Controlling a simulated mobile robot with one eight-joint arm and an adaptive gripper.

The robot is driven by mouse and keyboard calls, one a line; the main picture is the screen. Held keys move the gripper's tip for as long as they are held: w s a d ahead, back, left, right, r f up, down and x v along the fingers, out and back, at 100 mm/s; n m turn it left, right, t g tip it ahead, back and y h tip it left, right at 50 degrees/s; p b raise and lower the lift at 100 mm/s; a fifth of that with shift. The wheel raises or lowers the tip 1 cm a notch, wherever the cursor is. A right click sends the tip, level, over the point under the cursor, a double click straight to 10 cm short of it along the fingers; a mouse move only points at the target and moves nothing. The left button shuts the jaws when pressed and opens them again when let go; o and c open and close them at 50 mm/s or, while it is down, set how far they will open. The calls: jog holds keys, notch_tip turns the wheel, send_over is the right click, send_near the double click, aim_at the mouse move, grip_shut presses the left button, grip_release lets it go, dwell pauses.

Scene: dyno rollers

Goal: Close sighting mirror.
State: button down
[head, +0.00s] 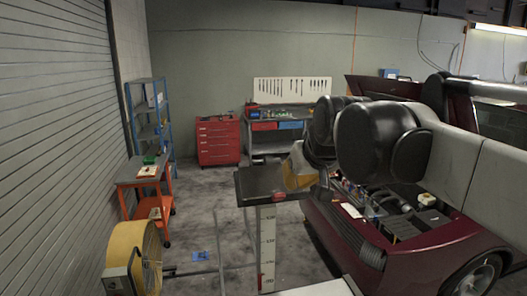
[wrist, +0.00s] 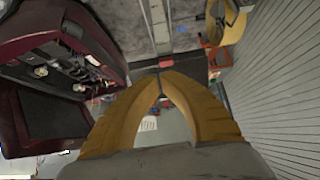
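A dark, flat-topped box (head: 258,184) sits on a white post with a printed scale (head: 267,240), in front of the dark red car. A small red part (head: 278,197) is on the box's front edge. I cannot single out a sighting mirror or tell its angle. My gripper (head: 293,178) has yellow fingers and is at the box's right end; the head view does not show whether they touch. In the wrist view my gripper (wrist: 162,76) has its fingertips together at a dark edge, by a small red part (wrist: 167,63). No held object is clear.
The open-fronted dark red car (head: 400,225) stands close on the right. A yellow drum fan (head: 133,255) is at the lower left. An orange cart (head: 143,190), a red tool chest (head: 218,140) and a workbench (head: 272,128) stand behind.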

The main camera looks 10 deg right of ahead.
aim_at(281, 190)
jog(key=w+f+p, duration=0.1)
jog(key=w+f, duration=0.1)
jog(key=w, duration=0.1)
jog(key=w+f+p, duration=0.1)
jog(key=w+f, duration=0.1)
jog(key=w, duration=0.2)
jog(key=w+f+p, duration=0.1)
jog(key=w+f, duration=0.2)
jog(key=w, duration=0.1)
jog(key=shift+w+f, duration=0.1)
jog(key=shift+w, duration=0.05)
jog(key=shift+f, duration=0.15)
jog(key=f+t+b, duration=0.1)
jog(key=b, duration=0.1)
jog(key=f+t+b, duration=0.1)
jog(key=b, duration=0.1)
jog(key=shift+w+f, duration=0.2)
jog(key=shift+f, duration=0.1)
jog(key=w+f+t+b, duration=0.4)
jog(key=w+f+b, duration=0.1)
jog(key=b, duration=0.6)
jog(key=shift+f+t, duration=0.3)
jog(key=shift+f, duration=0.45)
jog(key=shift+w, duration=0.1)
